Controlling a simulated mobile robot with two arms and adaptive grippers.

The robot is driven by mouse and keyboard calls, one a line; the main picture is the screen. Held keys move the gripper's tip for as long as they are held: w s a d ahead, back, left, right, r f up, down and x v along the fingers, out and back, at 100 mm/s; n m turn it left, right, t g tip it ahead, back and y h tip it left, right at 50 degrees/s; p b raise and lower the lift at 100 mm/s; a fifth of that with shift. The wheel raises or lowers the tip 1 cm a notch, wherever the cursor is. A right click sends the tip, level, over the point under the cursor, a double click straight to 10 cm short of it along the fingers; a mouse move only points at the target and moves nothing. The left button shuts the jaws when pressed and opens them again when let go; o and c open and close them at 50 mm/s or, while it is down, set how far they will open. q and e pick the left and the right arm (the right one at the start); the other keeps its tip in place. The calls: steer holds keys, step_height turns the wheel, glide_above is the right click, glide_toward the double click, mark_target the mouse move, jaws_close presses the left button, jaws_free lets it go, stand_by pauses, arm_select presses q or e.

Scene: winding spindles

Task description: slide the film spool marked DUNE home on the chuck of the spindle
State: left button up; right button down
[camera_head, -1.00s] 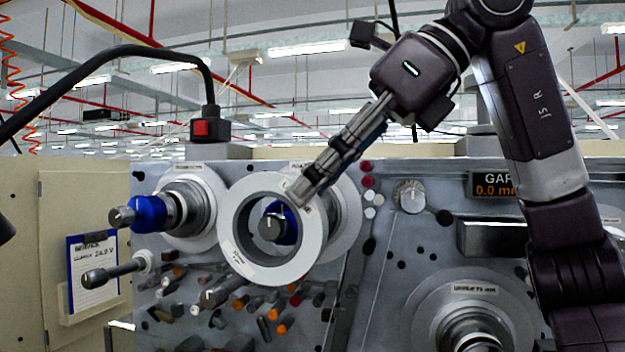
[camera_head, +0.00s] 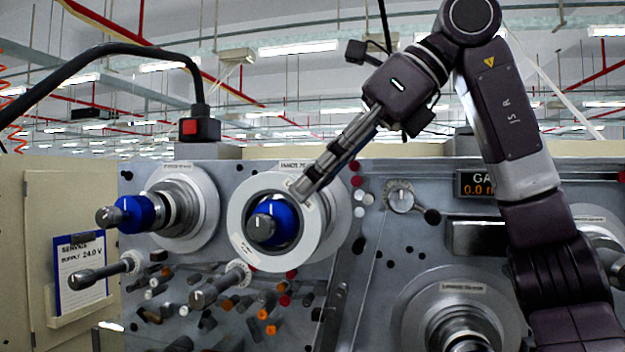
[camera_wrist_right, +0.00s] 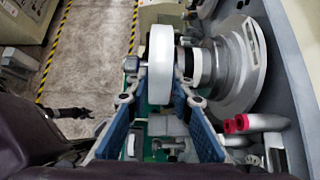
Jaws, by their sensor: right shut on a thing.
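The film spool (camera_head: 236,239) is a white ring; I cannot read DUNE on it. My right gripper (camera_head: 305,191) is shut on its upper right rim. In the right wrist view the spool (camera_wrist_right: 159,55) stands edge-on between the blue finger pads of that gripper (camera_wrist_right: 160,100). The blue chuck (camera_head: 284,222) with its grey knob (camera_head: 262,228) shows through the spool's hole, so the ring surrounds it in the head view. In the wrist view a gap separates the spool from the spindle's flange (camera_wrist_right: 238,58).
A second spindle with a blue chuck (camera_head: 136,214) stands to the left. Grey rollers (camera_head: 206,292) and several small coloured knobs sit below. A red-button box (camera_head: 199,127) is above. Red caps (camera_wrist_right: 236,124) lie right of the fingers in the wrist view.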

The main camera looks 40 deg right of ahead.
steer(key=w+d, duration=0.1)
steer(key=d, duration=0.1)
steer(key=w+d, duration=0.1)
steer(key=w, duration=0.1)
steer(key=shift+w+d+r, duration=0.15)
steer(key=shift+w+d, duration=0.05)
steer(key=shift+d, duration=0.2)
stand_by(0.4)
steer(key=shift+d, duration=0.15)
steer(key=c, duration=1.9)
jaws_free()
steer(key=shift+w, duration=0.1)
steer(key=shift+o, duration=1.4)
steer(key=shift+w+d, duration=0.1)
steer(key=v, duration=0.7)
steer(key=shift+d, duration=0.45)
